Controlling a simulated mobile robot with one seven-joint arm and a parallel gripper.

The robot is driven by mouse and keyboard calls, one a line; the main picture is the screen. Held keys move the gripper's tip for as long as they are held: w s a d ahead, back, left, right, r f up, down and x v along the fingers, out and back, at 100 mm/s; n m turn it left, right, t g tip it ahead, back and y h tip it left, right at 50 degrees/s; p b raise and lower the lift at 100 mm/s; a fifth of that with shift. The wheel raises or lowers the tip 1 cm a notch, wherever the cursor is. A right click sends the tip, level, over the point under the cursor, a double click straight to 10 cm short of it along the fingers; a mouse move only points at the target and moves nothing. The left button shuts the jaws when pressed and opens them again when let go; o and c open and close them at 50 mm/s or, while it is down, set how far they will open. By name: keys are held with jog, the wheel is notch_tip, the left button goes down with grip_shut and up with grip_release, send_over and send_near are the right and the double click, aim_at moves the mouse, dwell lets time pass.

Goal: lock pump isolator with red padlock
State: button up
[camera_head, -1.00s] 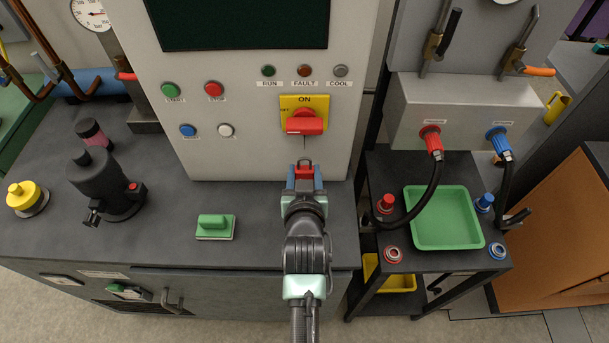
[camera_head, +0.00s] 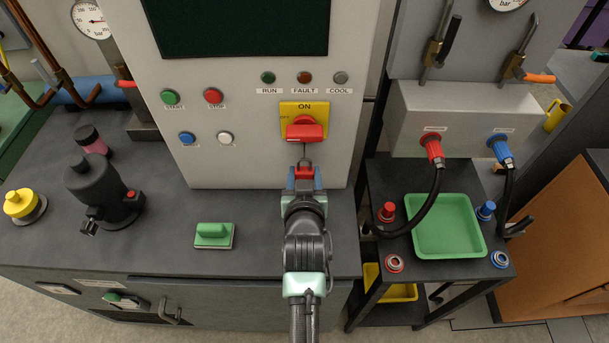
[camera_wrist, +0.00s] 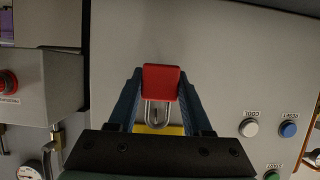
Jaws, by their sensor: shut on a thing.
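The pump isolator (camera_head: 318,107) is a yellow plate with a red rotary handle (camera_head: 305,131) on the grey panel, marked ON at the top and OFF at the left. My gripper (camera_head: 304,177) is shut on the red padlock (camera_head: 304,172) just below the handle. In the wrist view the red padlock body (camera_wrist: 160,82) sits between the fingertips of my gripper (camera_wrist: 160,88). Its silver shackle (camera_wrist: 148,113) extends toward the yellow isolator plate (camera_wrist: 173,130), which is mostly hidden by my gripper. I cannot tell whether the shackle touches or passes through anything on the isolator.
Start and stop buttons (camera_head: 213,96) and indicator lamps (camera_head: 304,77) sit on the same panel. A green block (camera_head: 213,235) and a dark pump-like unit (camera_head: 104,195) stand on the bench. A green tray (camera_head: 447,253) and hoses (camera_head: 436,190) are to the right.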

aim_at(304, 176)
jog(key=shift+w+b, duration=0.3)
jog(key=shift+w, duration=0.25)
jog(key=shift+r, duration=0.1)
dwell(0.3)
jog(key=o, duration=1.6)
jog(key=shift+w, duration=0.1)
jog(key=shift+p+v, duration=2.1)
jog(key=shift+v, duration=0.35)
